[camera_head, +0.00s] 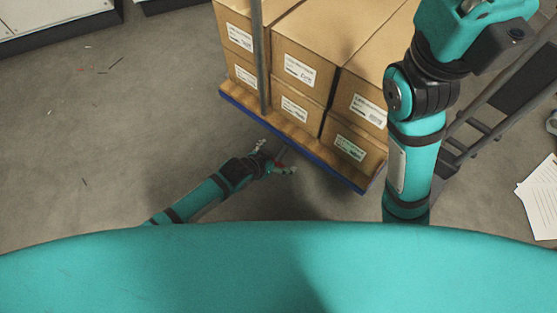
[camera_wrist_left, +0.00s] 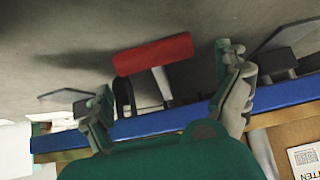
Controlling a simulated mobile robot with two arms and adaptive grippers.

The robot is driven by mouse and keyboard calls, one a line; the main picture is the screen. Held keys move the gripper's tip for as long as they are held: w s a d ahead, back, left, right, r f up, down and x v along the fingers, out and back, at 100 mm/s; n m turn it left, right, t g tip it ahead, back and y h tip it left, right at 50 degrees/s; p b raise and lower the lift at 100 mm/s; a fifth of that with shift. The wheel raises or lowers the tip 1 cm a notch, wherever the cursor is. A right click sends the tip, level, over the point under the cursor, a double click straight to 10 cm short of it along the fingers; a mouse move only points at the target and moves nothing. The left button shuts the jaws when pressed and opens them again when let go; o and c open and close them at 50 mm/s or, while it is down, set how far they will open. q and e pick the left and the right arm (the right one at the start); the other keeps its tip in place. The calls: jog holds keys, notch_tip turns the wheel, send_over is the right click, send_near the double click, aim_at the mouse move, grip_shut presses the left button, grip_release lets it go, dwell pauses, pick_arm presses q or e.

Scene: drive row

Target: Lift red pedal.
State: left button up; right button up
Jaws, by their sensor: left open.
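The red pedal (camera_wrist_left: 153,54) shows in the left wrist view as a red bar on a pale stem, by the cart's blue edge. My left gripper (camera_wrist_left: 164,68) is open, with one finger to each side of the pedal and visible space on both sides. I cannot tell how deep the pedal lies between the fingers. In the head view my left gripper (camera_head: 277,158) is low beside the cart, and only a speck of red (camera_head: 281,163) shows there. My right arm rises at the right of the head view; its gripper is out of view.
A cart with a blue edge (camera_head: 300,154) carries several stacked cardboard boxes (camera_head: 300,70). A grey upright post (camera_head: 259,55) stands at its near side. Papers (camera_head: 540,198) lie on the floor at the right. The floor at the left (camera_head: 110,130) is mostly clear.

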pick_arm(q)
jog(key=shift+x, duration=0.8)
